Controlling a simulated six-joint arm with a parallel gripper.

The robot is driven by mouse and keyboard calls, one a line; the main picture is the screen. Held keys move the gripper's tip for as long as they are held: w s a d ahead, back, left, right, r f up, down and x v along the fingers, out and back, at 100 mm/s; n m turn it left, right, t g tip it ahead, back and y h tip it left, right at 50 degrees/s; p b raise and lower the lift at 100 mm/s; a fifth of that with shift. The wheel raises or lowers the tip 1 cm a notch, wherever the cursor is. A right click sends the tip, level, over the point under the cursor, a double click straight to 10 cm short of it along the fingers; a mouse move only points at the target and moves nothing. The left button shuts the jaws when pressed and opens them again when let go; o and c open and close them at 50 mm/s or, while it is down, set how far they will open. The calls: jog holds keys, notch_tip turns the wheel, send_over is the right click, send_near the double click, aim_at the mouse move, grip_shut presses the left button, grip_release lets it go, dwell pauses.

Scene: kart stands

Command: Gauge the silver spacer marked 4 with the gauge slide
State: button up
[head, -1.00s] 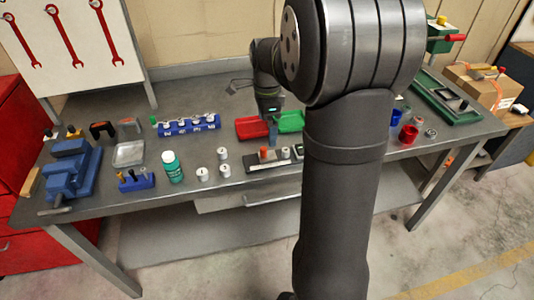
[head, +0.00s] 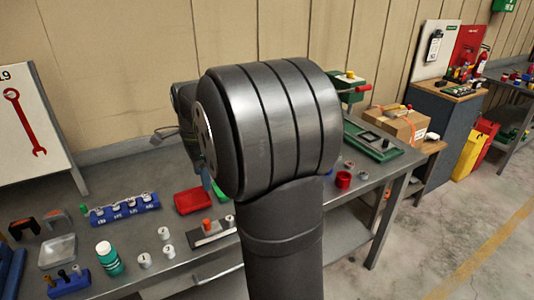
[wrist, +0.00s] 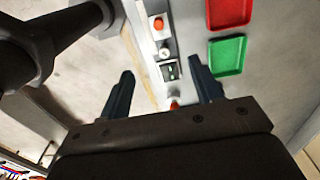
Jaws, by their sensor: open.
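The gauge slide (head: 212,234) is a dark-topped base on the bench with an orange knob and a silver spacer (head: 230,220) on it. In the wrist view the gauge slide (wrist: 147,49) runs between and beyond my fingers, with the orange knob, the silver spacer (wrist: 165,52) and a small black-and-white window. Several loose silver spacers (head: 163,233) stand left of it; I cannot read their numbers. My gripper (wrist: 161,70) is open, above the bench by the gauge slide, with nothing between its fingers. In the head view my arm hides most of it.
A red tray (head: 190,200) and a green tray (wrist: 227,56) lie behind the gauge slide. A red cup (head: 343,179) and a green frame (head: 372,140) are on the right.

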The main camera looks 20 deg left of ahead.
aim_at(207, 221)
jog(key=shift+d+f, duration=0.1)
jog(key=shift+c, duration=1.4)
jog(key=d+f+m+y, duration=0.5)
jog(key=d+m+y, duration=0.4)
jog(key=d, duration=0.2)
jog(key=x, duration=1.7)
jog(key=shift+s+f, duration=0.2)
jog(key=shift+s, duration=0.2)
jog(key=shift+c, duration=0.2)
jog(key=c, duration=0.7)
